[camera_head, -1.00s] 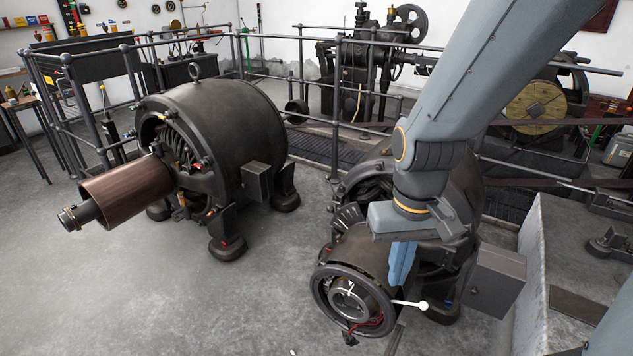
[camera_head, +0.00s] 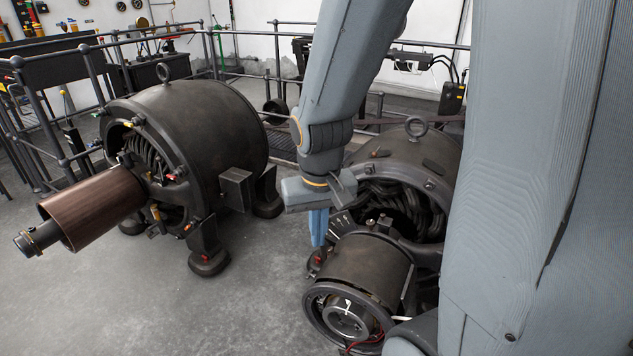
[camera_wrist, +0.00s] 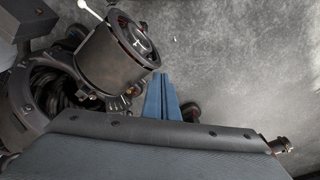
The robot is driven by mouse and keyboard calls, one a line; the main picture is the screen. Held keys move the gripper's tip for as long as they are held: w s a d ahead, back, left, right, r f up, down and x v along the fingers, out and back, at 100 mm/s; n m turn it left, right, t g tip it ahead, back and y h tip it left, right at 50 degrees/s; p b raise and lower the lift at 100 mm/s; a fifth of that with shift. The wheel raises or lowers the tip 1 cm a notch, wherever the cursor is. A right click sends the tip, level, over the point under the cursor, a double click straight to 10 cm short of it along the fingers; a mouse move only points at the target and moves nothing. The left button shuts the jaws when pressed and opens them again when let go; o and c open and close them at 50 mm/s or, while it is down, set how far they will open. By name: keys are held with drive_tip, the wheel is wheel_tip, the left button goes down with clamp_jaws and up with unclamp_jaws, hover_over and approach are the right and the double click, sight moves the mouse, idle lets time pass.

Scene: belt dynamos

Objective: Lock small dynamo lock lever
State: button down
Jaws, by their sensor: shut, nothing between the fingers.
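The small dynamo (camera_head: 365,265) stands at lower centre in the head view, its round front facing down. It also shows at the upper left of the wrist view (camera_wrist: 108,58). My gripper (camera_head: 318,240) points down with its blue fingers shut and empty, at the dynamo's left side. In the wrist view the fingers (camera_wrist: 161,82) reach up beside the drum, close to a small red-and-orange part (camera_wrist: 133,90) on its side. A white-knobbed lever (camera_wrist: 90,10) shows on the drum's far side. I cannot tell which part is the lock lever, nor whether the fingertips touch anything.
A large dynamo (camera_head: 195,130) with a copper-coloured cylinder (camera_head: 92,208) stands to the left. Railings (camera_head: 250,75) run behind. The grey floor (camera_head: 240,310) between the dynamos is clear. My arm covers the head view's right side.

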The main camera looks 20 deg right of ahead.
drive_tip(key=w+d+f+m+t+b, duration=0.5)
drive_tip(key=w+d, duration=0.4)
drive_tip(key=w, duration=0.4)
drive_tip(key=w+d+f+m+t+b, duration=0.35)
drive_tip(key=w+d+f, duration=0.45)
drive_tip(key=w, duration=0.5)
drive_tip(key=w+d+f+m+t+b, duration=0.35)
drive_tip(key=w+d+f+b, duration=0.2)
drive_tip(key=w+d, duration=0.65)
drive_tip(key=w+a+f+b, duration=0.2)
drive_tip(key=w+a+f, duration=0.2)
drive_tip(key=w, duration=0.7)
drive_tip(key=shift+w+f+m+g+b, duration=0.3)
drive_tip(key=shift+w+f, duration=0.05)
drive_tip(key=shift+f, duration=0.5)
